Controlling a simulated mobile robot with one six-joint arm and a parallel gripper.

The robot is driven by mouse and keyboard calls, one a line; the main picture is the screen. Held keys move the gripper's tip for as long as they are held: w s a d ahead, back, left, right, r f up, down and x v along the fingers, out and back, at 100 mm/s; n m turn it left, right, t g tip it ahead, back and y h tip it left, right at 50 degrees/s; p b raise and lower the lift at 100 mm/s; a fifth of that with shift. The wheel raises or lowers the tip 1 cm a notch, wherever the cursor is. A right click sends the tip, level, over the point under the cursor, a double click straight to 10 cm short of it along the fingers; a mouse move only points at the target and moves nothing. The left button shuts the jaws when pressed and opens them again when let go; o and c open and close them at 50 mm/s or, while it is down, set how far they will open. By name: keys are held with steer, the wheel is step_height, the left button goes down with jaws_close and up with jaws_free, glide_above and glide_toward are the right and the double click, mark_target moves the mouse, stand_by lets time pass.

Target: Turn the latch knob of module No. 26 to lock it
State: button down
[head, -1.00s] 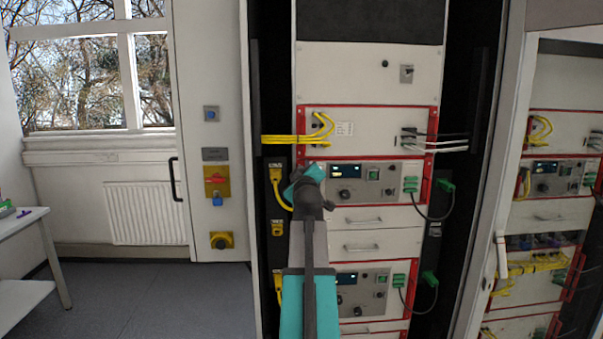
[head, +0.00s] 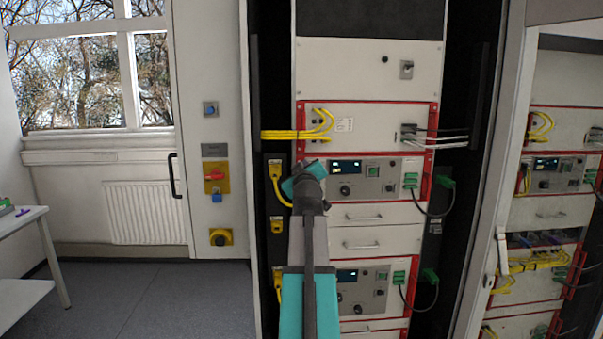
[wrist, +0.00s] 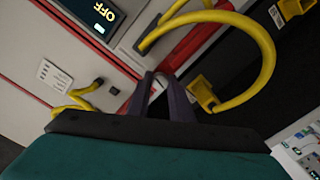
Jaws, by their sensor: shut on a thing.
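In the wrist view my gripper (wrist: 160,80) has its dark fingers shut at a red frame strip on the rack front. The small thing between them, seemingly the latch knob, is hidden by the fingers. A dark display reading OFF (wrist: 103,12) is at the top of this view. In the head view my arm covers the left edge of the module with a lit display (head: 345,167), and my fingertips are hidden behind my wrist. I cannot read a module number.
A yellow cable (wrist: 262,45) loops close beside my fingers, and a yellow socket (wrist: 204,94) is near them. More yellow cables (head: 295,135) run above my wrist. Green connectors (head: 410,181) sit at the right. The floor at left (head: 150,295) is clear.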

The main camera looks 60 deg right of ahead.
steer(key=shift+r+m+b, duration=0.15)
steer(key=shift+m+b, duration=2.65)
steer(key=shift+m, duration=5)
steer(key=c, duration=1.6)
jaws_free()
steer(key=shift+s, duration=0.1)
